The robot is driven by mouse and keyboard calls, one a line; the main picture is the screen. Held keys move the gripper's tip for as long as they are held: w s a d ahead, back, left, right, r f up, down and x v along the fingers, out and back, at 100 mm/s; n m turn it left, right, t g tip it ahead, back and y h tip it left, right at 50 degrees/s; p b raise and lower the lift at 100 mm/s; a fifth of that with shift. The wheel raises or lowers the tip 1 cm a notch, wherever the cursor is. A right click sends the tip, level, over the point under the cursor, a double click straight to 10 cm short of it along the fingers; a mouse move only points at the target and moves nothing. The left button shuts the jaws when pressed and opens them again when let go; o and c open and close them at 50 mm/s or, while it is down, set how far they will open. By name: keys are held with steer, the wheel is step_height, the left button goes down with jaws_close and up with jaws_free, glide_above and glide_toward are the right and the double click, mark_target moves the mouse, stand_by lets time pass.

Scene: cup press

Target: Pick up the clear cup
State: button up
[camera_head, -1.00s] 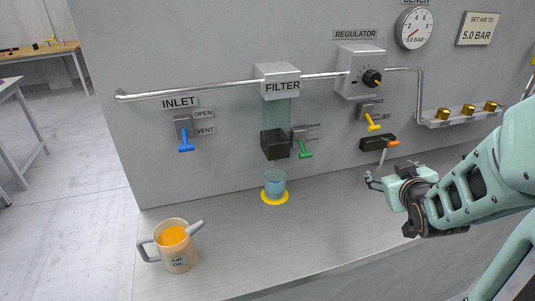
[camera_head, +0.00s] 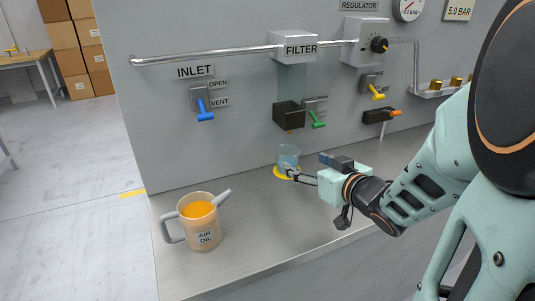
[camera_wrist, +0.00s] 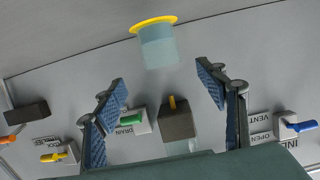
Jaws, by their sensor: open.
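The clear cup (camera_head: 288,156) is bluish and see-through. It stands upright on a yellow round mat (camera_head: 279,173) on the grey bench, below the filter's dark block. In the wrist view the cup (camera_wrist: 159,47) appears upside down at the top middle, with the yellow mat (camera_wrist: 153,24) at its base. My gripper (camera_head: 292,174) is low, close to the cup on its right and near side in the head view. In the wrist view my gripper (camera_wrist: 165,88) has its two blue-padded fingers apart, with nothing between them; the cup lies beyond the fingertips.
An orange oil jug (camera_head: 203,222) stands on the bench at the left front. The dark block (camera_head: 289,114) hangs above the cup, with a green lever (camera_head: 317,119) beside it. A blue inlet lever (camera_head: 204,109) and a yellow lever (camera_head: 377,93) are on the wall. The bench (camera_head: 262,222) between jug and gripper is clear.

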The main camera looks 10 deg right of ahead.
steer(key=shift+w+a+f, duration=0.1)
steer(key=shift+a+f, duration=0.1)
steer(key=shift+a, duration=0.1)
steer(key=b, duration=0.2)
glide_toward(283, 153)
steer(key=shift+x, duration=1)
steer(key=b+x, duration=0.1)
steer(key=x, duration=0.3)
steer(key=shift+w+f, duration=0.1)
steer(key=shift+f, duration=0.05)
steer(key=shift+w+a, duration=0.15)
steer(key=shift+w, duration=0.3)
steer(key=c, duration=1.4)
steer(key=shift+c, duration=0.2)
steer(key=shift+r, duration=0.2)
